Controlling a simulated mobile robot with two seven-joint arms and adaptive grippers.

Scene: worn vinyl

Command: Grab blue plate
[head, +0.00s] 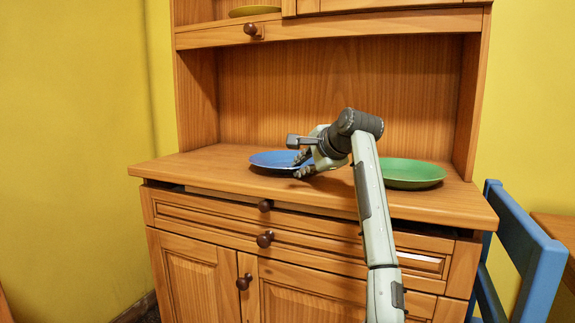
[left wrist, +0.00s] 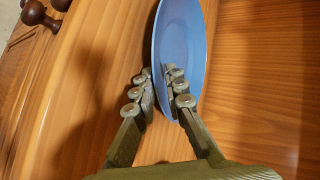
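The blue plate (head: 270,160) lies on the wooden counter of the hutch, left of the middle in the head view. My left gripper (head: 298,165) is at the plate's right edge, with its fingers pointing left. In the left wrist view the blue plate (left wrist: 184,35) lies ahead. The left gripper's fingers (left wrist: 159,80) are apart, one over the plate and one just outside its rim. The rim runs between them, and a gap shows. Whether either finger touches the plate I cannot tell. My right gripper is out of view.
A green plate (head: 412,173) lies on the counter (head: 215,172) to the right, partly behind my arm. A yellow-green plate (head: 254,11) sits on the upper shelf. Drawer knobs (head: 265,239) stick out below the counter. A blue chair (head: 530,250) stands at right.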

